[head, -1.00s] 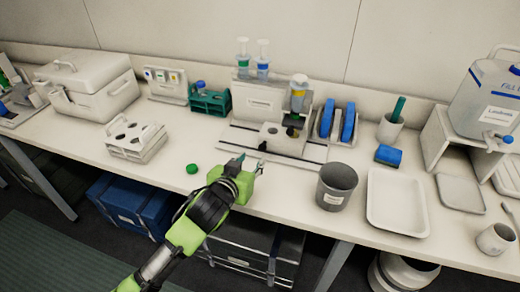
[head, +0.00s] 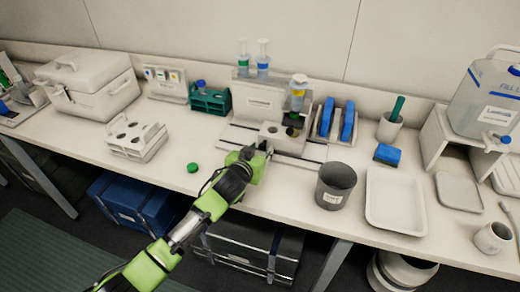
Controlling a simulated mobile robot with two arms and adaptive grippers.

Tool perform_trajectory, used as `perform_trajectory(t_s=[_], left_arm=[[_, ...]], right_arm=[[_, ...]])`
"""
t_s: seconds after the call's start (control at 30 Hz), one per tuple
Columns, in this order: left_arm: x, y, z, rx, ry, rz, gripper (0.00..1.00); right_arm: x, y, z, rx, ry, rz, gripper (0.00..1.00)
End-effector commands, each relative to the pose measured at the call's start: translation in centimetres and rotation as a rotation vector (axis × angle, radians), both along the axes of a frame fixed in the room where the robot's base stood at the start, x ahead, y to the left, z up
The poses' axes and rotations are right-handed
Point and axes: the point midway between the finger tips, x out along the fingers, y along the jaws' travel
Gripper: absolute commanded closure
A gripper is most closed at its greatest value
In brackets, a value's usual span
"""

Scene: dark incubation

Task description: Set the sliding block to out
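The sliding block (head: 270,129) is a pale block with a dark round hole, sitting on the white base plate with dark rails (head: 313,152) in the middle of the bench. A vial with a yellow band (head: 298,92) stands upright above the block's right part. My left gripper (head: 260,147) is at the front of the block, over the plate's front edge. Its fingers are seen from behind and partly hidden by its own green body, so I cannot tell whether they touch the block or how far apart they are. My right gripper is not in view.
A grey cup (head: 336,185) and a white tray (head: 398,228) stand to the right. A green cap (head: 192,168) lies to the left, near a white rack (head: 136,154). Blue paddles (head: 348,121) stand right of the block.

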Motion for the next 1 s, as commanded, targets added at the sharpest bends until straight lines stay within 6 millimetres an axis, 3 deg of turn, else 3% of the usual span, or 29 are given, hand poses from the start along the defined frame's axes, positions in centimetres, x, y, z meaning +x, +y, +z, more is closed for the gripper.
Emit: perform_trajectory(t_s=[0.03, 0.17, 0.47, 1.0], left_arm=[[0.0, 0.0, 0.0, 0.000, 0.000, 0.000, 0.66], [0.0, 0.0, 0.0, 0.000, 0.000, 0.000, 1.00], [0.3, 1.0, 0.0, 0.003, 0.001, 0.002, 1.00], [3.2, 10.1, 0.0, 0.006, 0.001, 0.002, 1.00]], right_arm=[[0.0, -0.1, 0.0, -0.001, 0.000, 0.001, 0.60], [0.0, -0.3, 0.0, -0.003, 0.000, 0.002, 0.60], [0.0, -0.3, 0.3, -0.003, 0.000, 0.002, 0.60], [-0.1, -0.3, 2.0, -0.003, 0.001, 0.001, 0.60]])
